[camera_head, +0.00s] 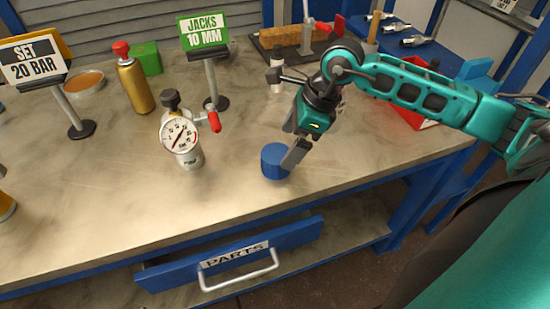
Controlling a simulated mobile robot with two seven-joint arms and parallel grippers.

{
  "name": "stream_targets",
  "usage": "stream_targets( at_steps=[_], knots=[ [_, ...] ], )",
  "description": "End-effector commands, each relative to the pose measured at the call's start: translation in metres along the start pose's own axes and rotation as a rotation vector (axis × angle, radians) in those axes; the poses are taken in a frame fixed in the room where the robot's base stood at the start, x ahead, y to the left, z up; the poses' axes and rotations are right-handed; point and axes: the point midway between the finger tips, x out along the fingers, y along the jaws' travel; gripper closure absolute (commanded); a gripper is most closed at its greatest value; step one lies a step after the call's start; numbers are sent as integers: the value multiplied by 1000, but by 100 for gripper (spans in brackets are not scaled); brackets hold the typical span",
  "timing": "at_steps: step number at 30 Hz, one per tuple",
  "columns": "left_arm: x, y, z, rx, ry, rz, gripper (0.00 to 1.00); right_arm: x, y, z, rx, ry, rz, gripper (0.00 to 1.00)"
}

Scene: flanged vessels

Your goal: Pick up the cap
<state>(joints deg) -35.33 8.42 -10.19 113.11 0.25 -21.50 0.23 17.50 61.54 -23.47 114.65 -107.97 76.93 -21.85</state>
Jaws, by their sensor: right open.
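The cap, a plain blue cylinder (272,163), stands on the workbench near its front edge. My right gripper (295,154) reaches down to it from the upper right. A grey finger is at the cap's right side and overlaps it in the picture; I cannot tell whether it touches. The other finger is not clearly visible. The gripper is open, and the cap rests on the bench. My left gripper is not in view.
A pressure gauge with a red-handled valve (181,135) stands left of the cap. Behind are a gold spray can (135,86) and a green "JACKS 10 MM" sign (203,31). A blue "PARTS" drawer (232,255) juts out below the bench edge.

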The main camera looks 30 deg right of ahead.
Motion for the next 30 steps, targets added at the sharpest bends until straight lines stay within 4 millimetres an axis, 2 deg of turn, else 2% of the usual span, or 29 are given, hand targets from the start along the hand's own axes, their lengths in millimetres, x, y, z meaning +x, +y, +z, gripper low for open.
stream_targets(
  at_steps=[7, 15, 24, 30],
  knots=[
    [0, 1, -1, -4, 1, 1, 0, 21, 1, 1, 1, -1, 3, 1],
    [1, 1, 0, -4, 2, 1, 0, 59, 0, 2, 2, -2, 3, 1],
    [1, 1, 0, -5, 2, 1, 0, 65, -1, 2, 0, 0, 0, 1],
    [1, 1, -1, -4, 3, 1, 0, 65, -1, 2, 0, 0, 0, 18]
  ],
)
